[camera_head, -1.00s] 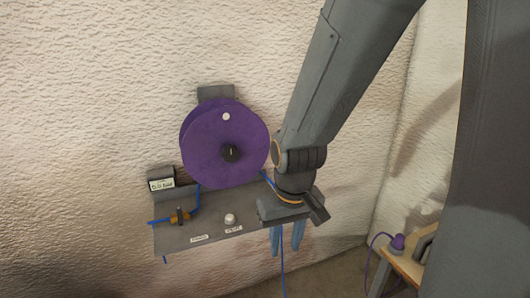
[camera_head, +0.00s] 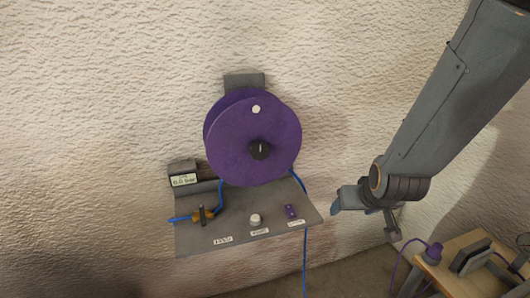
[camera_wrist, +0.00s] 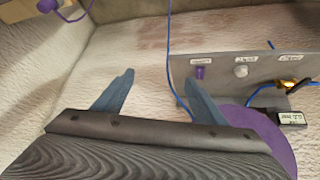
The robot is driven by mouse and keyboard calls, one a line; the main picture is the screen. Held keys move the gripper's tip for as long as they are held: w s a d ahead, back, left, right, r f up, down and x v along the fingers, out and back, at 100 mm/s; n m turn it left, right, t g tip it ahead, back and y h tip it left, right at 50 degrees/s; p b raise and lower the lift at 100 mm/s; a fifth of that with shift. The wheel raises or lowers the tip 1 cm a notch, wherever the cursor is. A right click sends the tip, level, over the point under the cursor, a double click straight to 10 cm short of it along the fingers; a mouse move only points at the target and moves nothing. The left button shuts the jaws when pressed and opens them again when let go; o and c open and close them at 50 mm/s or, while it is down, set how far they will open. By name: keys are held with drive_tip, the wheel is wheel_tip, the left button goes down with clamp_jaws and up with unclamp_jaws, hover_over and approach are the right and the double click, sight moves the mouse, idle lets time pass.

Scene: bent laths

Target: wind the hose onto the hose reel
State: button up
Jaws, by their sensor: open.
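The purple hose reel (camera_head: 240,150) is mounted on the wall, with a dark hub (camera_head: 260,149) and a small white knob (camera_head: 256,109) near its upper rim. In the wrist view part of the reel (camera_wrist: 262,135) shows behind my gripper. The blue hose (camera_head: 305,262) leaves the reel's right side and hangs down past the panel; it also shows in the wrist view (camera_wrist: 168,50). My gripper (camera_head: 337,202) is to the right of the panel, apart from the reel and hose. In the wrist view its two blue-grey fingers (camera_wrist: 158,88) are spread with nothing between them.
A grey panel (camera_head: 230,240) below the reel carries a brass valve (camera_head: 203,216), a white knob (camera_head: 255,220), a purple switch (camera_head: 291,211) and a gauge reading 0.0 bar (camera_head: 184,180). A wooden table (camera_head: 450,262) with a purple item (camera_head: 433,252) stands at lower right.

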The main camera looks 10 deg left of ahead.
drive_tip(key=w+a+r+n+t+y, duration=0.1)
drive_tip(key=w+a+t, duration=0.15)
drive_tip(key=a, duration=0.35)
drive_tip(key=w+a+r+n+t+y, duration=0.1)
drive_tip(key=w+a+t+y, duration=0.1)
drive_tip(key=w+a, duration=0.35)
drive_tip(key=n+t+y, duration=0.3)
drive_tip(key=t+y, duration=0.1)
drive_tip(key=t, duration=0.1)
approach(260, 153)
drive_tip(key=x, duration=0.3)
drive_tip(key=shift+g, duration=0.25)
drive_tip(key=p+x, duration=0.1)
drive_tip(key=x, duration=0.2)
drive_tip(key=p+x, duration=0.2)
drive_tip(key=x, duration=0.2)
drive_tip(key=shift+r, duration=0.25)
drive_tip(key=c, duration=1.5)
